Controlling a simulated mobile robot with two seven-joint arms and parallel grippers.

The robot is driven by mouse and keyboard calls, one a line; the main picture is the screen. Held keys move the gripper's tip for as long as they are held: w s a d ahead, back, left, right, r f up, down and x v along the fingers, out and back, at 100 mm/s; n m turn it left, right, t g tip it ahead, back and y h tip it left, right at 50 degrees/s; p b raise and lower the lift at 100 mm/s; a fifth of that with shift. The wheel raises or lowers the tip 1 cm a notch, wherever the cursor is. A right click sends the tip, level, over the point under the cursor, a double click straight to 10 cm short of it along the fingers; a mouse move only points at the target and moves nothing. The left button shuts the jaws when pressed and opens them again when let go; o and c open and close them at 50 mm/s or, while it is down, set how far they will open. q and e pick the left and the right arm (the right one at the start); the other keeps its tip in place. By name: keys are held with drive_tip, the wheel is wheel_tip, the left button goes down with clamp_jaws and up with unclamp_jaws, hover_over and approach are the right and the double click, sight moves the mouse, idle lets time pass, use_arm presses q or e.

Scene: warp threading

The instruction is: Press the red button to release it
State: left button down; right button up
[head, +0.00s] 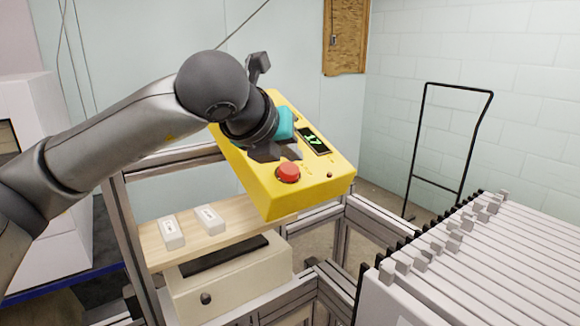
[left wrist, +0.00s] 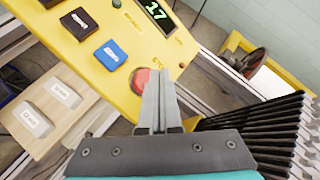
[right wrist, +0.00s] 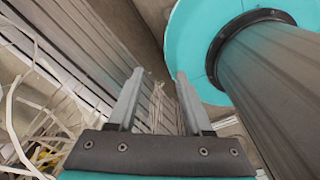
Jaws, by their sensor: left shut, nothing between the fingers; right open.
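The red button (head: 288,173) is a round cap on the sloping face of a yellow control box (head: 262,195). It also shows in the left wrist view (left wrist: 138,80), partly covered by my fingers. My left gripper (head: 291,153) is shut and empty over the box, close to the button. In the left wrist view its closed fingers (left wrist: 158,78) overlap the button's right side; I cannot tell whether they touch it. My right gripper (right wrist: 158,78) is open and empty in the right wrist view, away from the box.
A lit display (head: 314,139) reads 17 on the box. Rows of grey slats (head: 500,260) stand at the right. Metal framing surrounds the box.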

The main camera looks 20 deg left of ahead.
use_arm(q)
wheel_tip(320, 180, up, 6)
drive_tip(key=s+d+p, duration=0.1)
drive_tip(key=p, duration=0.1)
drive_tip(key=shift+s+d+f, duration=0.2)
drive_tip(key=shift+d, duration=0.2)
drive_tip(key=shift+f, duration=0.1)
idle(1.3)
